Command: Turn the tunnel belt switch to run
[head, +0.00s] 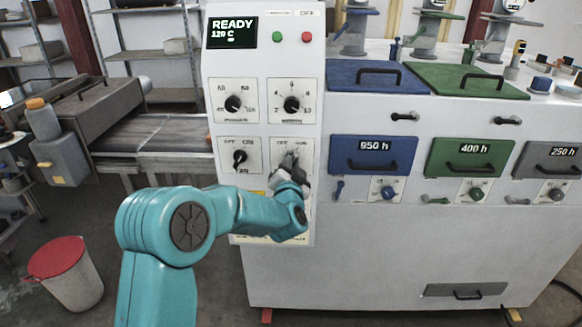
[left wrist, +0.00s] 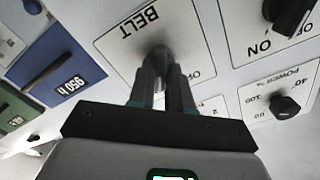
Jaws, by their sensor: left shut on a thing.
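The belt switch (left wrist: 159,52) is a dark knob on a white plate marked BELT, upside down in the left wrist view. In the head view its plate (head: 308,147) is at the lower right of the white control panel. My left gripper (head: 291,167) reaches it from below and in front. In the left wrist view the two fingers (left wrist: 163,80) are shut on the knob. The fingers hide much of the knob, so I cannot tell which mark it points to. My right gripper is not in view.
The display (head: 232,32) reads READY, 120 C. Two dials (head: 234,103) (head: 291,103) sit above the switch and another switch (head: 240,156) is close on its left. The conveyor (head: 150,135) is at left. A red-lidded bin (head: 68,275) stands on the floor.

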